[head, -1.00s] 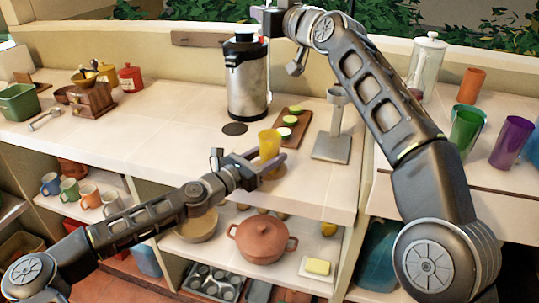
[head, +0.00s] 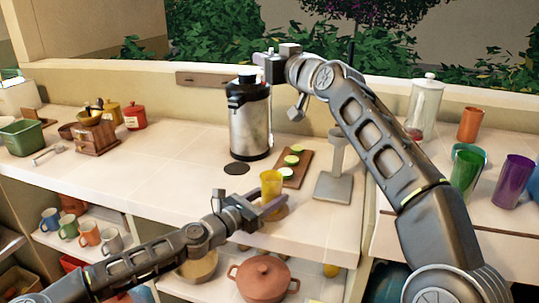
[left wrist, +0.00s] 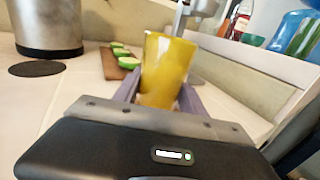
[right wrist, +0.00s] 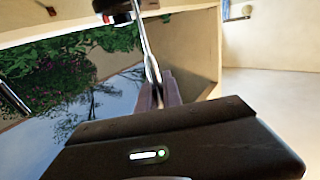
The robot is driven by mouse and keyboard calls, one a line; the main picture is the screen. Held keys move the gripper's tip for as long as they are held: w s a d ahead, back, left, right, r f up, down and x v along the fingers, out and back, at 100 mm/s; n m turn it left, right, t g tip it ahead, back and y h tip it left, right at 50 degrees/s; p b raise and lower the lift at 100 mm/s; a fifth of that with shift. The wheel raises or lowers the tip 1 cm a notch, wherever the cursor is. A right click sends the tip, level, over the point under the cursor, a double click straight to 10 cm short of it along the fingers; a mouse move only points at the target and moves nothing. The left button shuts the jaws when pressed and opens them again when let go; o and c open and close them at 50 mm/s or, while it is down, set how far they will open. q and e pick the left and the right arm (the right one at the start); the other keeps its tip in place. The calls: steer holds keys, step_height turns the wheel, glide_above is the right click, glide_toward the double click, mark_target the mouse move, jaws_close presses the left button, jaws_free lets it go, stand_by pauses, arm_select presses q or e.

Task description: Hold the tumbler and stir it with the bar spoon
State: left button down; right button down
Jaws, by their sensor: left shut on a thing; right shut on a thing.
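The yellow tumbler (head: 271,186) stands upright at the counter's front edge. My left gripper (head: 270,205) is shut around it; the left wrist view shows the tumbler (left wrist: 166,68) between the fingers (left wrist: 160,98). My right gripper (head: 268,62) is raised in front of the back wall, beside the top of the steel dispenser and well above the tumbler. In the right wrist view its fingers (right wrist: 160,90) are shut on the thin metal bar spoon (right wrist: 147,48). The spoon is hard to make out in the head view, and its lower end is unclear there.
The steel dispenser (head: 249,130) stands behind the tumbler. A wooden board (head: 300,160) with green slices and a grey stand (head: 335,170) are to the tumbler's right. Green (head: 465,170) and purple (head: 513,180) cups stand far right.

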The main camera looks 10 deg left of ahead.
steer(key=shift+s+f, duration=0.1)
steer(key=shift+f, duration=1.25)
step_height(320, 180, down, 12)
steer(key=shift+r, duration=0.25)
steer(key=shift+s, duration=0.25)
stand_by(0.8)
